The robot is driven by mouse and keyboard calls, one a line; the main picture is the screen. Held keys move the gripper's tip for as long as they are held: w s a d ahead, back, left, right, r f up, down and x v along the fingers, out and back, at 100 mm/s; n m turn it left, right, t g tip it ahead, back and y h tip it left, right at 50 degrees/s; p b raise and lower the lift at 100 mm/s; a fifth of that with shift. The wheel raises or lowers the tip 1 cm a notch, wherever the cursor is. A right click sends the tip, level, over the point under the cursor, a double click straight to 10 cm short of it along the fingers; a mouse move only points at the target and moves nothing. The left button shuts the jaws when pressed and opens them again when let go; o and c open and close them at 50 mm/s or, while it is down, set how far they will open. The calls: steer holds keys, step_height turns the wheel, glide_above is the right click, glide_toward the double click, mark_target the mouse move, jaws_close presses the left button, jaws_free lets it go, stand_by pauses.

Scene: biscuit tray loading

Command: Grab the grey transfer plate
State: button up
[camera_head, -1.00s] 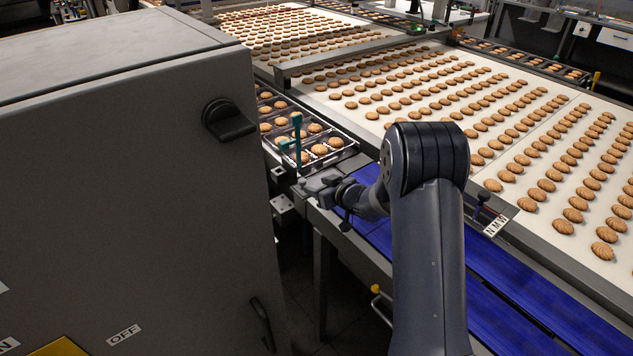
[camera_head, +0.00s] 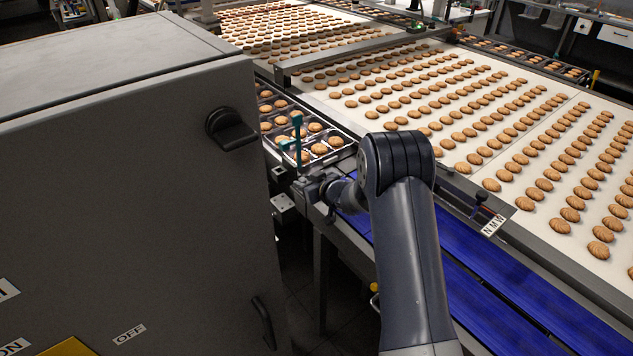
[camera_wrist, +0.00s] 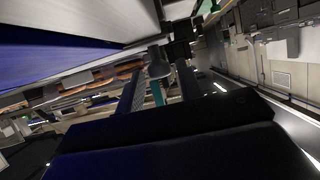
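I cannot pick out the grey transfer plate for sure in either view. My gripper (camera_head: 304,186) is at the left edge of the blue belt, just in front of the biscuit tray and beside the teal upright (camera_head: 297,138). In the wrist view my gripper's two dark fingers (camera_wrist: 157,82) stand apart. A grey rounded piece (camera_wrist: 159,64) shows around the fingertips, and a teal part (camera_wrist: 158,92) shows between the fingers. I cannot tell whether the grey piece belongs to the plate or whether the fingers touch it.
A large grey cabinet (camera_head: 110,190) with a black knob (camera_head: 230,128) fills the left. A compartment tray (camera_head: 350,143) of biscuits lies behind my gripper. The blue belt (camera_head: 480,275) runs to the lower right. A white conveyor (camera_head: 460,115) carries rows of biscuits.

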jaws_close()
